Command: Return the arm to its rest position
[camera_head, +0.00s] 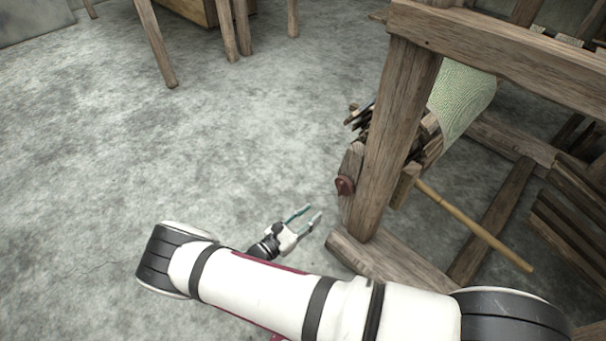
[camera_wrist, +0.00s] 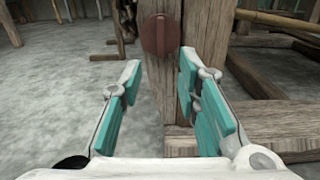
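My gripper (camera_head: 309,216) shows in the head view at the end of my white arm, low over the grey floor and just left of the loom's front post. In the wrist view my gripper (camera_wrist: 160,85) has its two teal-padded fingers spread apart with nothing between them. The wooden handloom (camera_head: 390,140) stands on the right in the head view. A round red-brown knob (camera_head: 345,186) is on the loom's side, beyond my fingertips; it also shows in the wrist view (camera_wrist: 160,36), apart from the fingers.
The loom's foot beam (camera_head: 385,268) lies close to the right of my gripper. A light wooden rod (camera_head: 475,224) slants out from the loom. Green cloth (camera_head: 462,98) hangs on it. Wooden legs (camera_head: 155,45) stand at the back left. The floor on the left is clear.

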